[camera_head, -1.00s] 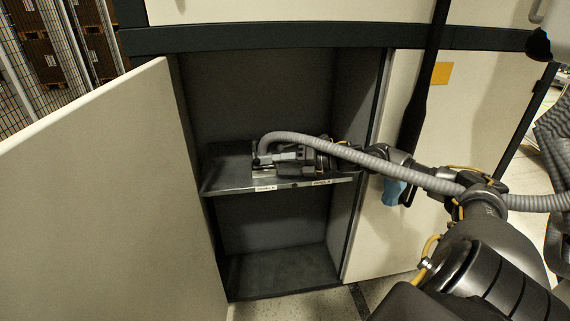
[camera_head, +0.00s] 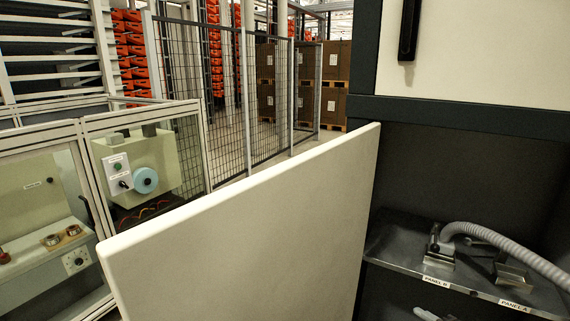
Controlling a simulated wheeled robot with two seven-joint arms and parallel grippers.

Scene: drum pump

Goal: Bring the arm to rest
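Neither gripper can be made out in the head view. The open cabinet (camera_head: 455,175) stands at the right, with a grey metal shelf (camera_head: 395,245) inside. A ribbed grey hose (camera_head: 505,243) comes in from the right edge. Its end is at a metal holder (camera_head: 437,240) above the label "PANEL B" (camera_head: 436,281). A second metal holder (camera_head: 513,272) stands to the right, near the label "PANEL A" (camera_head: 514,305). A small pale part (camera_head: 430,315) shows below the shelf at the bottom edge; I cannot tell what it is.
The cream cabinet door (camera_head: 250,230) stands open across the middle foreground. Behind it are a mesh fence (camera_head: 270,95) and stacked brown boxes (camera_head: 333,103). A framed machine cell (camera_head: 140,170) stands at the left. A dark handle (camera_head: 408,30) is on the upper cabinet front.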

